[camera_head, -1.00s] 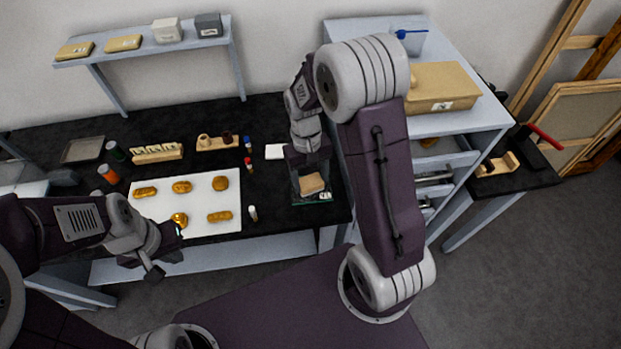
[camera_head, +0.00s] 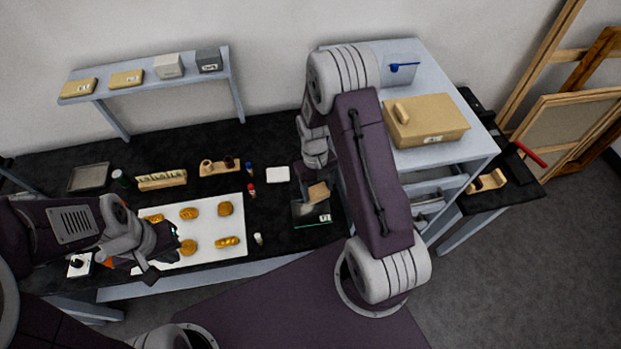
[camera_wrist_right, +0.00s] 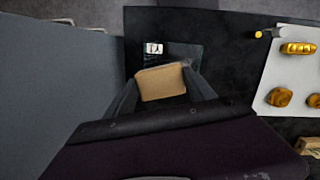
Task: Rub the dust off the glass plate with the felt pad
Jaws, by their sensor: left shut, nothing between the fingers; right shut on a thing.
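The felt pad (camera_head: 318,192) is a tan block held between the fingers of my right gripper (camera_head: 313,184). It also shows in the right wrist view (camera_wrist_right: 162,82), with the dark fingers at its sides. The glass plate (camera_head: 305,216) is a dark, clear square with a small white label, near the front edge of the black table. The pad overlaps the plate's far part in the head view; I cannot tell whether they touch. The plate also shows beyond the pad in the wrist view (camera_wrist_right: 180,52). My left gripper (camera_head: 170,247) is shut and empty over the white board's left front.
A white board (camera_head: 213,230) with several gilt pieces lies left of the plate. Small bottles (camera_head: 252,190) stand between them, with a white card (camera_head: 278,174) behind. A drawer cabinet (camera_head: 450,160) with a tan box (camera_head: 428,122) stands to the right.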

